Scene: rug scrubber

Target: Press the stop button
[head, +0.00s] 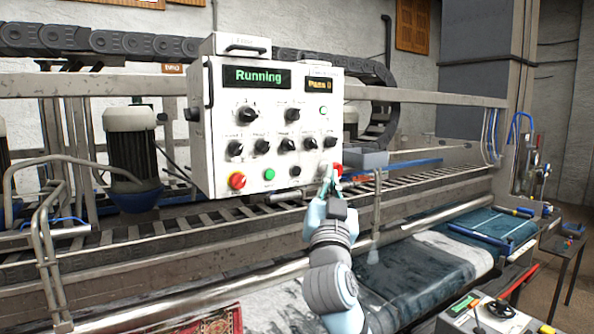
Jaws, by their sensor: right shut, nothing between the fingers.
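The white control panel (262,130) faces me and its screen reads "Running". I cannot read which one is labelled stop. My right gripper (328,177) is shut and empty, pointing up at the panel's lower right corner. Its fingertips partly cover the right red button; I cannot tell whether they touch it. My left gripper is out of view.
Several black selector knobs (247,111) sit above the button row. A conveyor frame with a metal rail (170,301) runs below the panel. A dark blue and grey rug (410,272) lies beneath my right arm.

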